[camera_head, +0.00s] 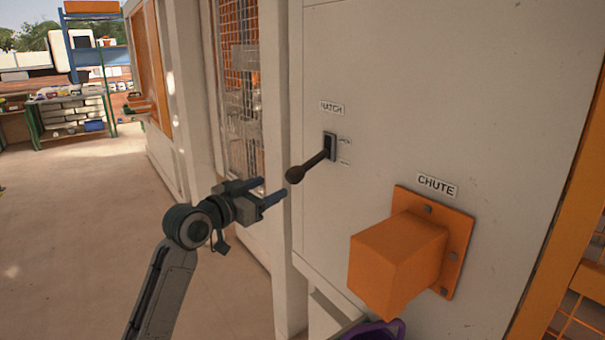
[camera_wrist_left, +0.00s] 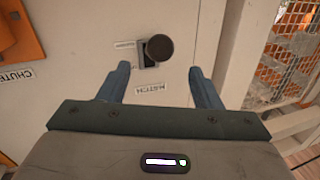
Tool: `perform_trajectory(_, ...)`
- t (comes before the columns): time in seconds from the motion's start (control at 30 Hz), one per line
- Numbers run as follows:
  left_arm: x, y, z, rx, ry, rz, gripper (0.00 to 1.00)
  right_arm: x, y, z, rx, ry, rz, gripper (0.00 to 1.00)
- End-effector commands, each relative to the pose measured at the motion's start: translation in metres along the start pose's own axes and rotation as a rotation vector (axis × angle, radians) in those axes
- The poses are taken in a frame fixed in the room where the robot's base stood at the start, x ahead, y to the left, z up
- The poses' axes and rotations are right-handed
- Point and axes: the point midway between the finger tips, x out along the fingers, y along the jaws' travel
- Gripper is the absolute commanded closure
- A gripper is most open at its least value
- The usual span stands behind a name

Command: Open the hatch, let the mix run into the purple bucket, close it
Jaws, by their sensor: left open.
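The hatch lever (camera_head: 312,166) sticks out from the white panel under a HATCH label (camera_head: 332,108). It is a dark rod ending in a round knob, and the knob (camera_wrist_left: 159,47) shows in the left wrist view. My left gripper (camera_head: 275,191) is open and empty, just left of the knob and slightly below it, apart from it. In the left wrist view the knob lies beyond and between the two fingertips. The orange chute (camera_head: 398,262) juts from the panel at lower right, under a CHUTE label (camera_head: 437,186). Below it only the rim of the purple bucket (camera_head: 384,330) shows. My right gripper is not in view.
A pale post (camera_head: 272,140) and a wire mesh guard (camera_head: 239,80) stand left of the panel. An orange post (camera_head: 565,210) stands at the right edge. Shelves with goods (camera_head: 72,112) are far back left. The floor at left is clear.

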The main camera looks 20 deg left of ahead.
Motion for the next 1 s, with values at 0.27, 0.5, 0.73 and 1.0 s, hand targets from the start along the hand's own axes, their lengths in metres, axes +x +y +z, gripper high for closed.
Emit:
perform_trajectory(0.27, 0.042, 0.000, -0.002, -0.009, 0.000, 0.001, 0.41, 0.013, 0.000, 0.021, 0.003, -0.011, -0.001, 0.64)
perform_trajectory(0.5, 0.085, 0.000, -0.001, -0.006, -0.002, 0.001, 0.41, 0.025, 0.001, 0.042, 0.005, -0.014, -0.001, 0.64)
perform_trajectory(0.73, 0.104, 0.000, 0.001, -0.003, -0.002, -0.001, 0.41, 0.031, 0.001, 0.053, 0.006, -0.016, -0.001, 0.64)
perform_trajectory(1.0, 0.106, 0.000, 0.002, -0.002, -0.002, -0.001, 0.41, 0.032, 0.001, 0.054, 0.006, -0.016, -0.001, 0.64)
